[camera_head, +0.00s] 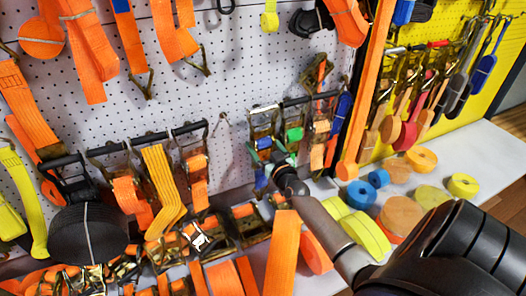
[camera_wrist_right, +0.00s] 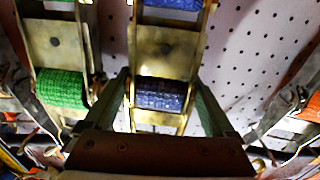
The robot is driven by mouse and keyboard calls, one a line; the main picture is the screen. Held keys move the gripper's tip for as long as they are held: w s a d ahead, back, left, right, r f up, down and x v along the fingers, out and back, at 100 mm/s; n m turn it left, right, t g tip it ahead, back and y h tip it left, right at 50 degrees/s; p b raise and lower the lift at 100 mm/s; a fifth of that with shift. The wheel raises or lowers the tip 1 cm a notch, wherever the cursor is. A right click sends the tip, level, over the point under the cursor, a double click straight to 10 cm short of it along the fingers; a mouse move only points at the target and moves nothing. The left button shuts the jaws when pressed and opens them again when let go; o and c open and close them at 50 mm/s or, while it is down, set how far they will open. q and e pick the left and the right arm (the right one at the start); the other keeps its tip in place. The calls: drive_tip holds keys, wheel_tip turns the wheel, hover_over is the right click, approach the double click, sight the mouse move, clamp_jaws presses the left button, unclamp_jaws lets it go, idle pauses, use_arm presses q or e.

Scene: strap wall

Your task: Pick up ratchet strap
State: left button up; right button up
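A ratchet strap with a metal buckle and blue webbing (camera_wrist_right: 160,95) hangs in front of the pegboard. In the head view its buckle (camera_head: 264,121) is at the left end of a short rail. My right gripper (camera_head: 272,161) is at the lower part of this buckle. In the right wrist view the gripper's fingers (camera_wrist_right: 160,108) stand apart, one on each side of the blue strap's buckle, with small gaps. Whether they touch it lower down is hidden. My left gripper is in neither view.
A ratchet with green webbing (camera_wrist_right: 62,89) hangs close to the left finger in the wrist view. An orange ratchet strap (camera_head: 321,126) hangs further right on the rail. Strap rolls (camera_head: 403,214) crowd the white shelf (camera_head: 480,150) below. The pegboard (camera_head: 225,85) is close behind.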

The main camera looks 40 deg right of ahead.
clamp_jaws()
drive_tip(key=shift+r, duration=0.25)
drive_tip(key=shift+r, duration=0.1)
